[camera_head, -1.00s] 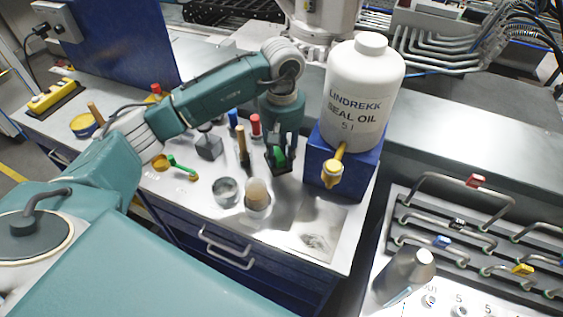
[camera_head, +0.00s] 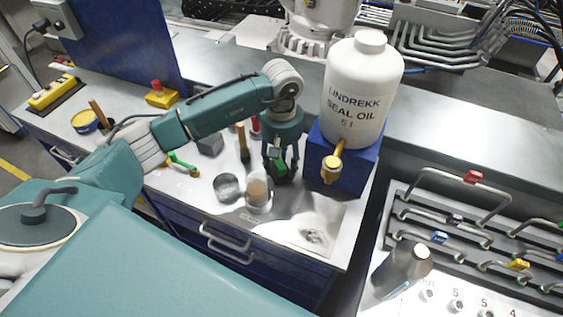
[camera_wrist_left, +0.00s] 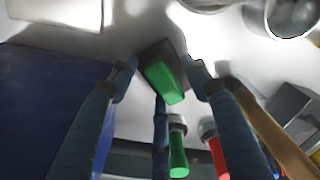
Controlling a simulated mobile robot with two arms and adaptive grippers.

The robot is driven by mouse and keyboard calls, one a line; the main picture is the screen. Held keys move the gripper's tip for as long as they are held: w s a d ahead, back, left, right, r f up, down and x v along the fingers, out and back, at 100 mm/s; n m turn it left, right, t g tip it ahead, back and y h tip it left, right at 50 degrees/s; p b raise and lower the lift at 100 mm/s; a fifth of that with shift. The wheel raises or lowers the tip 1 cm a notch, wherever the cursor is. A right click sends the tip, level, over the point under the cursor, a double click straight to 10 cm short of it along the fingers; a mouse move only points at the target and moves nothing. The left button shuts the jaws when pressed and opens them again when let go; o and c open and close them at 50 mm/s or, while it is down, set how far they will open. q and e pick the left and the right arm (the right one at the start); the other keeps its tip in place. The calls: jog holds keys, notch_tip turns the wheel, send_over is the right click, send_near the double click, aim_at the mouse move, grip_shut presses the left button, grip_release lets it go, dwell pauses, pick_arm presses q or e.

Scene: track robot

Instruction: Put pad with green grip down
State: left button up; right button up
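The pad with the green grip (camera_head: 281,168) is a small dark pad with a green block on top, between the fingers of my left gripper (camera_head: 282,172). In the left wrist view the green grip (camera_wrist_left: 164,80) sits between the fingertips of my left gripper (camera_wrist_left: 160,74), and the dark pad shows around it. The fingers appear closed on it. The pad is over or on the bare metal bench top (camera_head: 290,215); whether it touches the metal I cannot tell. My right gripper is not in view.
A blue box (camera_head: 345,165) carries the white oil bottle (camera_head: 362,90) at right. A wooden handle (camera_head: 243,142), a red-topped item (camera_head: 254,127) and a grey block (camera_head: 210,143) stand behind.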

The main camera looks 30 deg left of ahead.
aim_at(282, 163)
pick_arm(q)
jog(key=shift+r+p, duration=0.3)
jog(key=shift+p, duration=0.05)
notch_tip(282, 163, up, 12)
jog(key=b, duration=0.4)
jog(key=shift+f, duration=0.15)
